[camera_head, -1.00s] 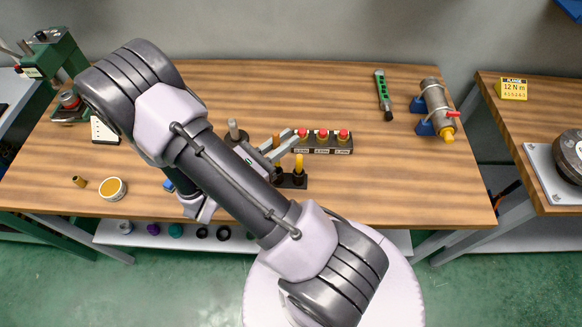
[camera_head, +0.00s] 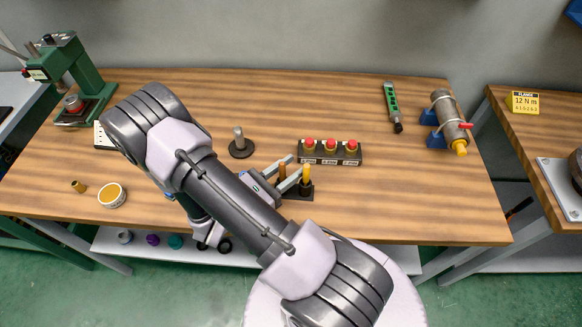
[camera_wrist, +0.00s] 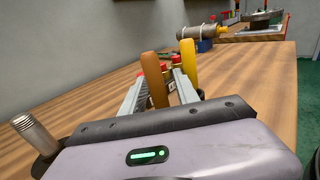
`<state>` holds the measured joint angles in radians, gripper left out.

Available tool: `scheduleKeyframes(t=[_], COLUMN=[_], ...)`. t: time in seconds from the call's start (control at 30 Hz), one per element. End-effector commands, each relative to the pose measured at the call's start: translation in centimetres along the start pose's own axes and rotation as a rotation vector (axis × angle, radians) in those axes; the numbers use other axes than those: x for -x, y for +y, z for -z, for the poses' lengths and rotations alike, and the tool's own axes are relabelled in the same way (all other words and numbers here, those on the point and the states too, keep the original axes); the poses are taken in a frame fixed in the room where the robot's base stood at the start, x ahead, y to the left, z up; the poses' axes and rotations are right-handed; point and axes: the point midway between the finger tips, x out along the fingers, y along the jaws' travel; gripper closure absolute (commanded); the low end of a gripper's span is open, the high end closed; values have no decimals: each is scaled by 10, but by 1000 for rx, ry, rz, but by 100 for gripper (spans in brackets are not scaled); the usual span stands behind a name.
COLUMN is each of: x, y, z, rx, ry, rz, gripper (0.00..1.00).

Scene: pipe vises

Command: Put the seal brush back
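A brown-handled brush (camera_head: 282,172), which I take for the seal brush, stands upright at the small dark holder (camera_head: 298,195). A yellow-handled tool (camera_head: 306,175) stands just right of it in the same holder. My gripper (camera_head: 296,166) has its two fingers apart, one on each side of the brown handle. In the wrist view the brown handle (camera_wrist: 154,80) shows between the fingers, with a gap on its right. The yellow handle (camera_wrist: 189,70) is close by the right finger; whether they touch is unclear. The lower ends of both tools are hidden.
A block with several red-topped pieces (camera_head: 330,153) stands right behind the holder. A dark round base with a metal post (camera_head: 240,145) is to the left. A green level (camera_head: 392,105) and a clamped cylinder (camera_head: 449,120) lie farther right. The right front tabletop is clear.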

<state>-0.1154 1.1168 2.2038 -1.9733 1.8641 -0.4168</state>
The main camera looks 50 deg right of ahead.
Motion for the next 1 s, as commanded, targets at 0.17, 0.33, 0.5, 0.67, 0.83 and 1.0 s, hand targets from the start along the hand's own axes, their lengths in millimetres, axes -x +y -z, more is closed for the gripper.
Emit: scheduleKeyframes(t=[0.17,0.33,0.5,0.67,0.83,1.0], x=[0,18,58,95,117,121], y=[0,1,1,1,0,-1], z=[-1,-5,-6,-5,-4,-8], rx=[0,1,-1,-1,-1,-17], ry=[0,0,0,1,0,15], rz=[0,-5,-6,-5,-2,19], gripper=[63,63,63,63,63,63])
